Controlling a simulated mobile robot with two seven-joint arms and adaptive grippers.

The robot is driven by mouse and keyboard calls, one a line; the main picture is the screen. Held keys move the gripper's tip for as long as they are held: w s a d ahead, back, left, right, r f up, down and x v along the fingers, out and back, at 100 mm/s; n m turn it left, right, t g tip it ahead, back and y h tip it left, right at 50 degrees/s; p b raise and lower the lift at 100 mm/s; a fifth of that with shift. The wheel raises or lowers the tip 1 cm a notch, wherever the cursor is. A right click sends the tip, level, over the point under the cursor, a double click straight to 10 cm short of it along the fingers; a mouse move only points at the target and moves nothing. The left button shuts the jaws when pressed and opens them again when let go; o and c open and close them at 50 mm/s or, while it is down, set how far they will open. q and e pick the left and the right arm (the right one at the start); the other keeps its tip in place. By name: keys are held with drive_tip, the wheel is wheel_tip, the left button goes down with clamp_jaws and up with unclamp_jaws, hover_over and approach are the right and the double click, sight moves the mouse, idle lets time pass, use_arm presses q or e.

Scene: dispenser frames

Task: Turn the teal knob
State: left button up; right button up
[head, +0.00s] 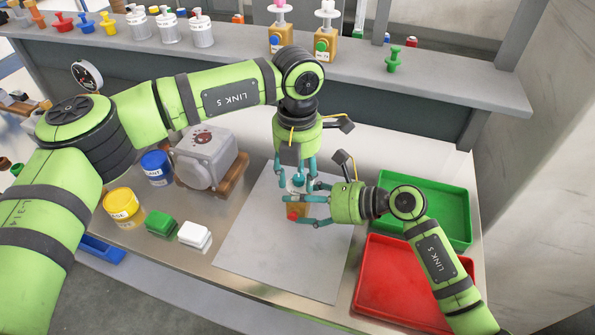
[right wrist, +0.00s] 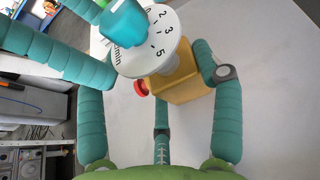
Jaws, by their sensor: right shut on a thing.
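The teal knob (head: 298,179) sits on a white numbered dial (right wrist: 157,42) on top of a small yellow-brown wooden block (head: 299,211). The block stands upright on the grey mat and has a red button (head: 292,215) low on its side. The knob also shows in the right wrist view (right wrist: 123,22). My left gripper (head: 296,184) points down over the knob, with its teal fingers spread on either side of it. My right gripper (head: 301,207) comes from the right and is shut on the block. The block's far side is hidden.
A green tray (head: 455,244) and a red tray (head: 372,302) lie to the right. A grey machine (head: 205,158), a blue jar (head: 157,168), a yellow jar (head: 122,206) and green and white boxes stand left. Similar dispensers stand on the shelf behind. The mat (head: 262,250) has free room.

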sight(297, 178)
use_arm(q)
drive_tip(key=shift+w, duration=0.1)
use_arm(e)
drive_tip(key=shift+f, duration=0.2)
use_arm(q)
drive_tip(key=shift+r, duration=0.4)
use_arm(e)
drive_tip(key=shift+s, duration=0.1)
use_arm(q)
wheel_tip(297, 178, up, 11)
drive_tip(key=shift+r, duration=0.1)
use_arm(e)
drive_tip(key=o, duration=1.7)
drive_tip(key=shift+r, duration=0.15)
